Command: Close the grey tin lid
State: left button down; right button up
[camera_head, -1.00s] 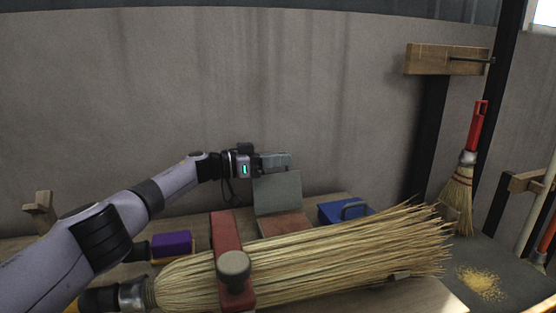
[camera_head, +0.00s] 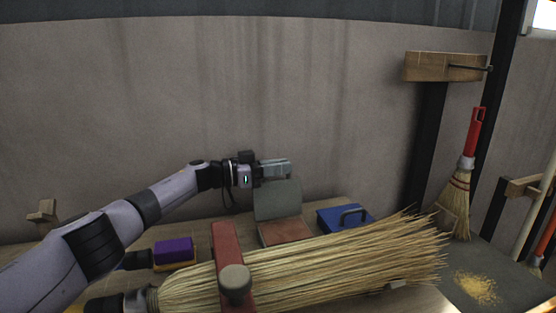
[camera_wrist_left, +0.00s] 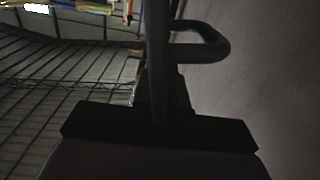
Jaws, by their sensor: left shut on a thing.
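The grey tin lid (camera_head: 277,202) stands raised at the back of its open tin, with a reddish-brown surface (camera_head: 285,232) below it. My left gripper (camera_head: 283,168) reaches in from the left at the lid's top edge and is shut on the lid. The exact grip is hard to see. In the left wrist view, dark gripper parts (camera_wrist_left: 160,125) fill the lower middle, and a dark loop (camera_wrist_left: 212,45) stands to the right of a dark upright bar. My right gripper is not in view.
A blue tin with a handle (camera_head: 341,218) stands right of the open tin. A large straw broom (camera_head: 340,262) under a red clamp (camera_head: 228,262) lies in front. A purple block (camera_head: 173,249) lies at left. The wall is close behind.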

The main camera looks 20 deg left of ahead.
pick_arm(q)
jog(key=shift+s+d+r+m+p, duration=0.3)
jog(key=shift+s+r+m+p, duration=0.15)
jog(key=shift+p, duration=0.75)
jog(key=shift+s+d+m+p, duration=0.2)
jog(key=shift+s+m+p, duration=0.15)
jog(key=shift+p, duration=0.25)
jog(key=shift+s+d+f+m+p, duration=0.3)
jog(key=shift+s+d+m+p, duration=0.6)
jog(key=shift+p, duration=0.5)
jog(key=shift+s+d+f+m+p, duration=0.25)
jog(key=shift+s+d+m+p, duration=0.45)
jog(key=shift+s+p, duration=0.5)
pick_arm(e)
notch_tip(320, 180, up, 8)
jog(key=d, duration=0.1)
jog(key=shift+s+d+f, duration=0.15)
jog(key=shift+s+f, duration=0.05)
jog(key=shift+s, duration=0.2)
pick_arm(q)
jog(key=shift+w, duration=0.15)
jog(key=c, duration=1.2)
grip_release()
jog(key=shift+a, duration=0.1)
